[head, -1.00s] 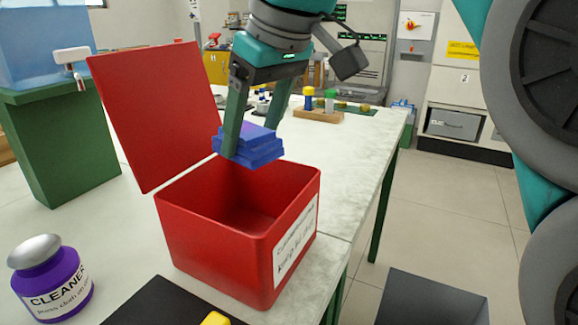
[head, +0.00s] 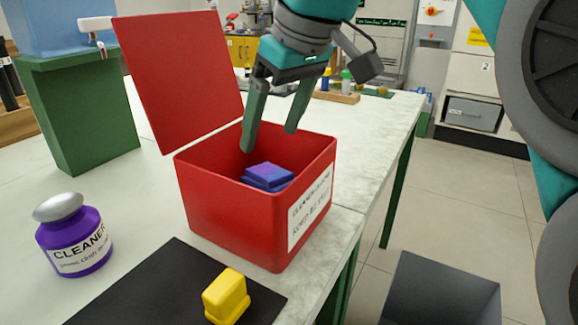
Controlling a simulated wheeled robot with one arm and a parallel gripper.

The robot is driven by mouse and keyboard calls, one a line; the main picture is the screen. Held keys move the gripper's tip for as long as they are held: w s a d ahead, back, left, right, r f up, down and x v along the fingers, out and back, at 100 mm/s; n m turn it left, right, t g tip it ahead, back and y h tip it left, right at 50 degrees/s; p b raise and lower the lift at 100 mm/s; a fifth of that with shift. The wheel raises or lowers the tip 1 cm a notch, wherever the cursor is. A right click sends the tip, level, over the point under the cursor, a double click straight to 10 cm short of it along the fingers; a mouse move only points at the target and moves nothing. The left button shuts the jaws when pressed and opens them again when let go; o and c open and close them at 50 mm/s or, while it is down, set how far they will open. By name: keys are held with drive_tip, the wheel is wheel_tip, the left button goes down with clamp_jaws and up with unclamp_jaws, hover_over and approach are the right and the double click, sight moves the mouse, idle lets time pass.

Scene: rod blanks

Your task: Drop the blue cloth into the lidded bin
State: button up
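The blue cloth (head: 267,177), a folded stack with a purple patch on top, lies inside the red bin (head: 228,214). The bin stands near the table's edge with a white label on its right-hand side. Its red lid (head: 183,80) is raised and tilted back to the left. My gripper (head: 270,140) is open and empty. Its fingers are above the bin opening, with the left fingertip low near the back of the opening, and the cloth is below and apart from them.
A purple cleaner bottle (head: 75,238) stands left of the bin. A yellow block (head: 226,296) sits on a black mat (head: 160,292) in front. A green stand (head: 80,115) is behind left. A dark grey open container (head: 440,290) is at lower right, beyond the table edge.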

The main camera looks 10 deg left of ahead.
drive_tip(key=shift+o, duration=0.8)
drive_tip(key=shift+r, duration=0.1)
drive_tip(key=shift+v, duration=0.95)
drive_tip(key=s+d+r+p, duration=0.2)
drive_tip(key=s+d, duration=0.6)
drive_tip(key=d, duration=0.2)
drive_tip(key=shift+d+r, duration=0.25)
drive_tip(key=shift+r, duration=0.05)
drive_tip(key=shift+f, duration=0.1)
